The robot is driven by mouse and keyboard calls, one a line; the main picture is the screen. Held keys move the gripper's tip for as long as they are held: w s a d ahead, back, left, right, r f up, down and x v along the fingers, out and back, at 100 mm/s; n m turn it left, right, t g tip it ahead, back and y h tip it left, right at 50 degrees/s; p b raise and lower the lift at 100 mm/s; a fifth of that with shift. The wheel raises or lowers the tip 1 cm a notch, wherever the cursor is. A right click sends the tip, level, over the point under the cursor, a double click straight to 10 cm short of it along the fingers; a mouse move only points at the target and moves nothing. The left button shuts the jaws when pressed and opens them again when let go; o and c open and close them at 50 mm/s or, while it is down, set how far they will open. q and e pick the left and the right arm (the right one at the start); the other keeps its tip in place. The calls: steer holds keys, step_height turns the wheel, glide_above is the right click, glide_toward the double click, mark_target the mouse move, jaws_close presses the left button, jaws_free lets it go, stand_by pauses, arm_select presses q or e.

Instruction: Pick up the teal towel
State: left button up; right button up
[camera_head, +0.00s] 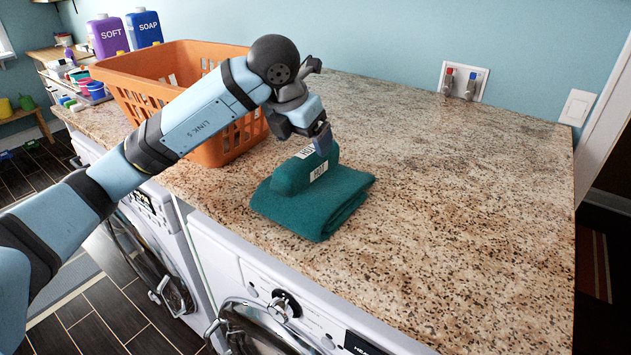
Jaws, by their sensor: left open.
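The teal towel (327,205) lies folded on the speckled granite counter (470,190), close to its front edge. A rounded teal part with white printed labels stands up on its upper side. My left gripper (322,143) comes in from the left and hangs just above this raised part. It is open, and its fingertips are at or very near the towel's top; I cannot tell whether they touch it. My own wrist hides some of the space behind the gripper. My right gripper is not in view.
An orange laundry basket (150,68) stands left of the towel, behind my left arm. A purple SOFT bottle (108,33) and a blue SOAP bottle (144,27) stand beyond it. Washing machines (262,285) are below the counter. The counter's right side is clear.

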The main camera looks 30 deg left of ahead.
mark_target(309, 150)
arm_select(q)
steer(key=shift+w+f, duration=0.25)
steer(key=shift+f, duration=0.3)
steer(key=p+x, duration=0.1)
steer(key=x, duration=0.2)
steer(key=shift+w+d+f, duration=0.1)
steer(key=shift+w+f, duration=0.1)
steer(key=shift+f, duration=0.05)
steer(key=shift+w+f, duration=0.15)
steer(key=shift+f, duration=0.25)
steer(key=shift+f, duration=0.2)
steer(key=c, duration=1.4)
steer(key=shift+c, duration=0.5)
